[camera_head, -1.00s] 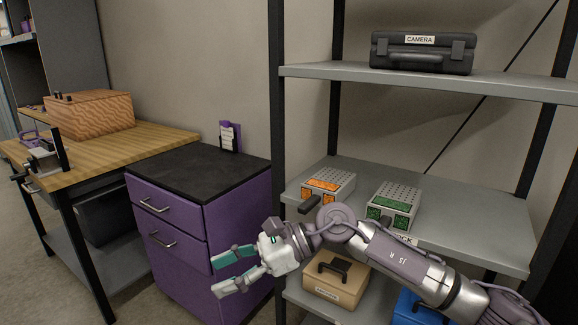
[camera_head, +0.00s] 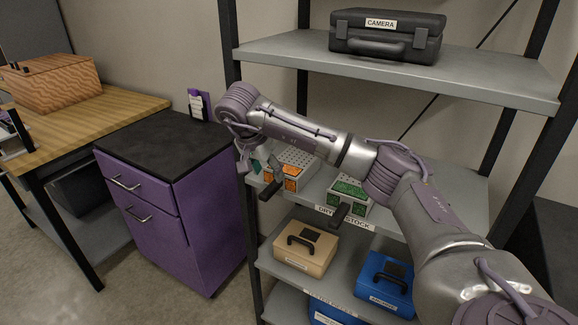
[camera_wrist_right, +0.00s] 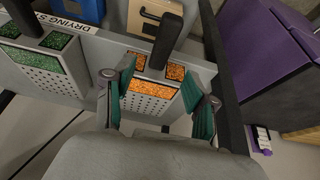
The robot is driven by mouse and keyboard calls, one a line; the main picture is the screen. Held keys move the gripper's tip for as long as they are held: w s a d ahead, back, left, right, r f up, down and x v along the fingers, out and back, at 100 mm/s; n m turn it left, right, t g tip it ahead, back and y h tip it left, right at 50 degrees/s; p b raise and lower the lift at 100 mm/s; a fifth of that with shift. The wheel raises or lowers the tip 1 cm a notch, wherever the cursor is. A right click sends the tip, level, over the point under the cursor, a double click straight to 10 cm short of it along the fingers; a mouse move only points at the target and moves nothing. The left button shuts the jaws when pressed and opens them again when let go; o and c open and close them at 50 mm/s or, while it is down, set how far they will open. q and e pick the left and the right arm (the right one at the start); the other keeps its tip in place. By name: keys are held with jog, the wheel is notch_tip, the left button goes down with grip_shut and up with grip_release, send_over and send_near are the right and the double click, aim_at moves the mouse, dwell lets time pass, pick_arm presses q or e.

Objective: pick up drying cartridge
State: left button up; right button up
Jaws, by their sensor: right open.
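Two perforated grey cartridges with black handles stand on the middle shelf. One has orange windows (camera_head: 290,184) and the other has green windows (camera_head: 348,189). In the right wrist view the orange-windowed cartridge (camera_wrist_right: 151,89) lies between my right fingers, and the green-windowed one (camera_wrist_right: 52,66) is off to the left. My right gripper (camera_head: 265,165) is open at the orange cartridge, its teal fingers (camera_wrist_right: 157,76) on either side. I cannot tell if they touch it. My arm hides part of the cartridges in the head view. My left gripper is not in view.
The shelf edge carries a drying stock label (camera_head: 343,217). A black camera case (camera_head: 387,38) sits on the shelf above. A tan case (camera_head: 305,250) and a blue case (camera_head: 384,284) sit below. A black shelf post (camera_head: 229,50) and purple cabinet (camera_head: 205,215) stand to the left.

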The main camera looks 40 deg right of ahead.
aim_at(273, 185)
jog(key=shift+x, duration=0.95)
jog(key=p+x, duration=0.2)
jog(key=x, duration=0.3)
jog(key=shift+s+a, duration=0.15)
jog(key=shift+f, duration=0.25)
jog(key=shift+r, duration=0.1)
grip_shut()
